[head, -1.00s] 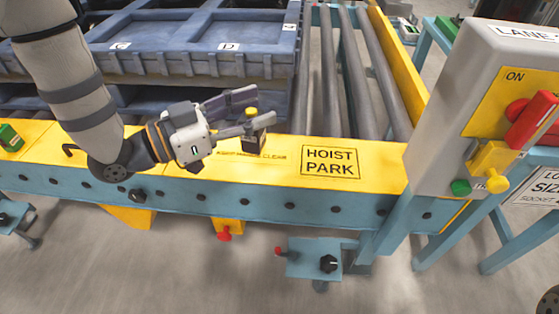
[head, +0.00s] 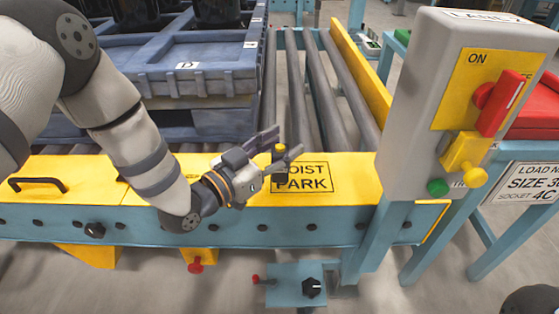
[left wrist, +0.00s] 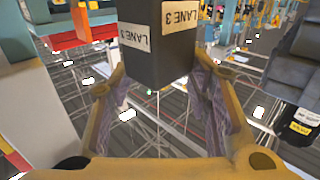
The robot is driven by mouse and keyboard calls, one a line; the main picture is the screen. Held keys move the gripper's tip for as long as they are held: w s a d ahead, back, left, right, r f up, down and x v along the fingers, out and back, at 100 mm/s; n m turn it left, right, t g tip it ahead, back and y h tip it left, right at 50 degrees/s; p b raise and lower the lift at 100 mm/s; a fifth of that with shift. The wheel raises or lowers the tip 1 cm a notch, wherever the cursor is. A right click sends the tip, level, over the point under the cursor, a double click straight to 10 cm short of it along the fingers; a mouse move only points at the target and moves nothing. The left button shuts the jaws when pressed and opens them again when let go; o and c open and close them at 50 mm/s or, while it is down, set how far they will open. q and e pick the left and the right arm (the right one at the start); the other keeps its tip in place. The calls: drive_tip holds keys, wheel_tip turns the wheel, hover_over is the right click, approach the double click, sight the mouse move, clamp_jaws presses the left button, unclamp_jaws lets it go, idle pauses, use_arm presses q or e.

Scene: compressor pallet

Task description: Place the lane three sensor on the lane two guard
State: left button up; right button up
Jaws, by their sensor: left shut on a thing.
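My left gripper (head: 287,146) is shut on the lane three sensor. In the left wrist view the sensor (left wrist: 158,48) is a dark block with two "LANE 3" labels, between both finger pads. A yellow guard (head: 345,192) on a blue rail runs below the gripper, which covers the start of its "HOIST PARK" marking. I cannot tell the gripper's height above it, nor read a lane number on it.
A grey control box (head: 410,110) with a red lever (head: 503,103) stands to the right of the gripper. A blue-grey pallet (head: 185,85) lies behind the guard, beside bare rollers (head: 318,95). A black handle (head: 38,184) sits on the guard's left part.

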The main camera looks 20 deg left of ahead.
sight(282, 176)
use_arm(q)
wheel_tip(282, 176, down, 3)
drive_tip(key=shift+f+b, duration=0.15)
drive_tip(key=shift+b, duration=0.3)
drive_tip(key=shift+r, duration=0.2)
drive_tip(key=shift+f, duration=0.1)
drive_tip(key=o, duration=1.2)
drive_tip(key=shift+o, duration=0.2)
